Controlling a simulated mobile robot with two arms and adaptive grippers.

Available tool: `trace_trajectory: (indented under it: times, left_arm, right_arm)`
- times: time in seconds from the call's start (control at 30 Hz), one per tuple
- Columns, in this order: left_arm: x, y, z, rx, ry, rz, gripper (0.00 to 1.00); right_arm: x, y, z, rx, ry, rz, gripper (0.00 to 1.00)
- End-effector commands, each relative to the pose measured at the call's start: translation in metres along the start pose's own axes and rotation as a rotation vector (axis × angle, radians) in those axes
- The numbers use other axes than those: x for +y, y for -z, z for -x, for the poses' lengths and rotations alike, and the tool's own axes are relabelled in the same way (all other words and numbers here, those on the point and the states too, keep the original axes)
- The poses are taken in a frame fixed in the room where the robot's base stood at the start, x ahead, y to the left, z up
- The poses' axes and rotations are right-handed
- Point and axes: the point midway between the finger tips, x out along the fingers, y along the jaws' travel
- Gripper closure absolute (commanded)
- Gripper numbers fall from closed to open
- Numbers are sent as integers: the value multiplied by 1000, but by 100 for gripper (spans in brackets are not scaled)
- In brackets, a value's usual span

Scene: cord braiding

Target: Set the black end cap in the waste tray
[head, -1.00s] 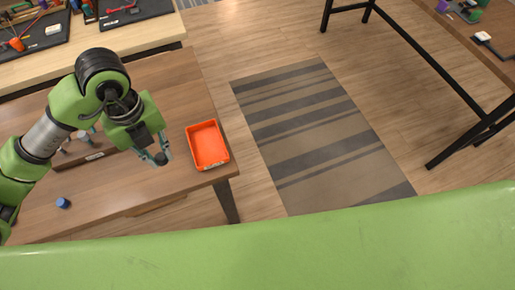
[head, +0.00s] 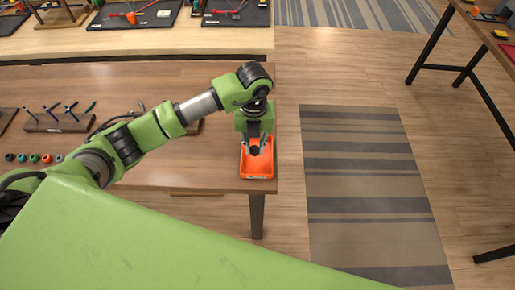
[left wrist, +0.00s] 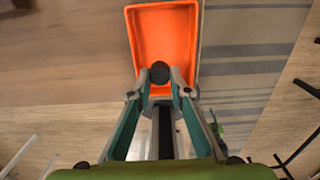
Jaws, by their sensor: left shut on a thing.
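The orange waste tray (head: 258,167) stands at the right front corner of the brown table. It also shows in the left wrist view (left wrist: 166,14), below the fingers. My left gripper (head: 255,148) is over the tray, with its fingers pointing down. In the left wrist view its fingertips (left wrist: 160,77) are shut on the black end cap (left wrist: 160,70), which shows as a dark round disc between them. The cap shows small and dark in the head view (head: 254,151). I cannot tell its exact height above the tray floor. My right gripper is not in view.
Several coloured caps (head: 34,158) lie in a row at the table's left. The table (head: 215,170) ends just right of the tray, with a striped rug (head: 365,180) on the floor beyond.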

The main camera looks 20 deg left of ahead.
Motion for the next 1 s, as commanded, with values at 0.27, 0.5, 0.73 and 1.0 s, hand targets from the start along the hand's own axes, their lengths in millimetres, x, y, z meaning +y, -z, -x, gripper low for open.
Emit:
trace_trajectory:
  times: [0.27, 0.5, 0.73, 1.0]
  left_arm:
    - [-9, -11, -16, 2, 0, 0, 100]
    - [-8, -10, -44, 1, 1, 1, 100]
    - [-8, -10, -46, -1, 1, 0, 100]
    - [-7, -10, -48, -1, 1, 0, 65]
  right_arm:
    - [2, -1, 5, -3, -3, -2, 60]
    - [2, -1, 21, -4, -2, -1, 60]
    - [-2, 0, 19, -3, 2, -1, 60]
    - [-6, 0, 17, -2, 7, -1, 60]
